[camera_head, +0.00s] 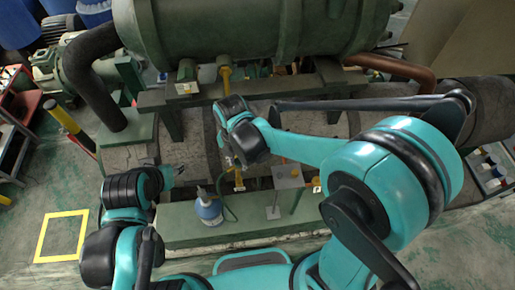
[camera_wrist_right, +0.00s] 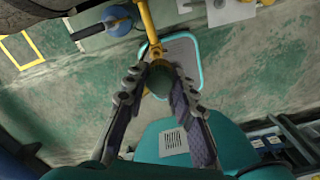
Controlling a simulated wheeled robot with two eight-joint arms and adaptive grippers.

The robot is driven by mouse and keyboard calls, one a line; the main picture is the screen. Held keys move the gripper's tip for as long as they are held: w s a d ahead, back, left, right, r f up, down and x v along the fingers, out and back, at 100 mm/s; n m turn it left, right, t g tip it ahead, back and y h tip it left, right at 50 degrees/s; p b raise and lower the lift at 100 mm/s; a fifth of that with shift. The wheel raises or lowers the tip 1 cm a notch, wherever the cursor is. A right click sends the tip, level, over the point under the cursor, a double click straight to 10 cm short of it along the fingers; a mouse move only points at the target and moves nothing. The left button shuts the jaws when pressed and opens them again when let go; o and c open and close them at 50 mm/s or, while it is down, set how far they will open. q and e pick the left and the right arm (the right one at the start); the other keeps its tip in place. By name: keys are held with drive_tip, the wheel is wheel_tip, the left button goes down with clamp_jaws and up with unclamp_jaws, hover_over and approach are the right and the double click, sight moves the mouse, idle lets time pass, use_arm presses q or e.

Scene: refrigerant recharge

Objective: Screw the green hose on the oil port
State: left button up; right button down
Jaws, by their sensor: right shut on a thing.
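My right gripper (camera_head: 234,163) is low in front of the machine in the head view. In the right wrist view its fingers (camera_wrist_right: 158,82) are closed around a dark green rounded piece (camera_wrist_right: 159,80), which looks like the green hose's end. A yellow pipe (camera_wrist_right: 147,22) with a yellow fitting, apparently the oil port, lines up just beyond that piece. I cannot tell whether they touch or are threaded. The thin green hose (camera_head: 233,209) curves beside a blue bottle (camera_head: 208,209). My left gripper (camera_head: 179,171) is left of the bottle; its finger opening is too small to read.
A large green tank (camera_head: 230,30) spans the back. The bottle stands on a green beam (camera_head: 180,229). A grey plate (camera_head: 289,176) is right of my right gripper. A yellow floor square (camera_head: 62,237) lies at left on open floor.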

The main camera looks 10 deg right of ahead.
sight(238, 178)
drive_tip(key=shift+s+a+r, duration=0.15)
drive_tip(key=shift+s+a, duration=0.05)
drive_tip(key=shift+a, duration=0.3)
drive_tip(key=shift+a+f, duration=0.1)
drive_tip(key=shift+f, duration=0.1)
drive_tip(key=shift+f+b, duration=0.35)
drive_tip(key=shift+b, duration=0.05)
drive_tip(key=f+b, duration=0.2)
drive_tip(key=f, duration=0.1)
drive_tip(key=f+b, duration=0.2)
drive_tip(key=shift+d+f, duration=0.2)
drive_tip(key=shift+f, duration=0.2)
drive_tip(key=shift+r, duration=0.25)
drive_tip(key=shift+f+b, duration=1)
drive_tip(key=shift+b, duration=0.1)
idle(0.6)
